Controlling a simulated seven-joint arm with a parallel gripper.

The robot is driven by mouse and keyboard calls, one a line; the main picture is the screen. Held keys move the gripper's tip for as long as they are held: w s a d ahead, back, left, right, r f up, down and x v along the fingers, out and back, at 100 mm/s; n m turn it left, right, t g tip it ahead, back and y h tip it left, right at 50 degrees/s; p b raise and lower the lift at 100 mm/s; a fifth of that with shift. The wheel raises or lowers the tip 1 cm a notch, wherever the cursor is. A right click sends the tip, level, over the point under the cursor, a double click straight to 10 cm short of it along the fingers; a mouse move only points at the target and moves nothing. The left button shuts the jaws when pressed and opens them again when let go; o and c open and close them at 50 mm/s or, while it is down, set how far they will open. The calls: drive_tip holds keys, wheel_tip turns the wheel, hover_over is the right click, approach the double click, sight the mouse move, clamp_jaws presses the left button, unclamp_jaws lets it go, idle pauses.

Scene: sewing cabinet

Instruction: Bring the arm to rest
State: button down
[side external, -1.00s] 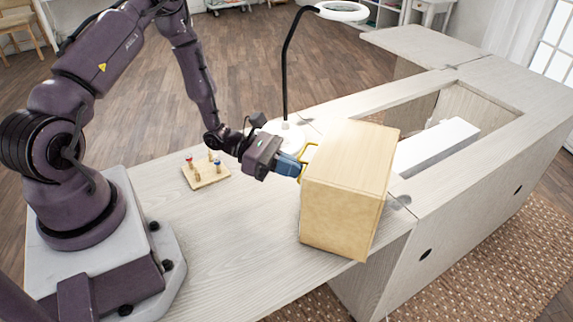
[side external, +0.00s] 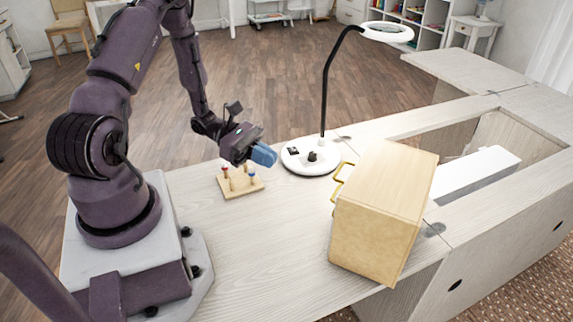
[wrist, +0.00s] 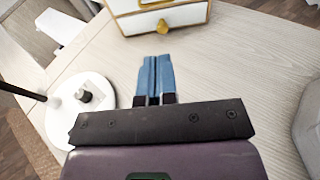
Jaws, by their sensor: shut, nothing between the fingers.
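My gripper (side external: 264,155) has blue fingers, which are shut with nothing between them. In the side view it hangs in the air above the table, near the peg board and left of the lamp base. In the wrist view the shut fingers (wrist: 155,78) point toward the wooden box, with bare tabletop between. The wooden box (side external: 385,205) stands on the table, apart from the fingers. Its brass handle (side external: 342,175) is on the side facing my gripper. The wrist view shows the box's front (wrist: 160,18), with a brass knob on it.
A lamp with a round white base (side external: 308,157) and a tall black stem stands behind my gripper. A small wooden board with several coloured pegs (side external: 240,182) lies below my gripper. The pale table (side external: 270,235) is clear in front. A recess holding a white block (side external: 475,172) is at right.

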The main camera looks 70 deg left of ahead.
drive_tip(key=s+d+r+m+g+y, duration=0.1)
drive_tip(key=s+d+r+m+y, duration=0.2)
drive_tip(key=r+m, duration=0.5)
drive_tip(key=s+d+r+m+g+y, duration=0.1)
drive_tip(key=s+d+r+m+y, duration=0.2)
drive_tip(key=r+m, duration=0.5)
drive_tip(key=s+d+r+m+g+y, duration=0.1)
drive_tip(key=s+d+r+m+y, duration=0.2)
drive_tip(key=r+m, duration=0.6)
drive_tip(key=d+y, duration=0.2)
drive_tip(key=y, duration=0.1)
drive_tip(key=shift+d, duration=0.2)
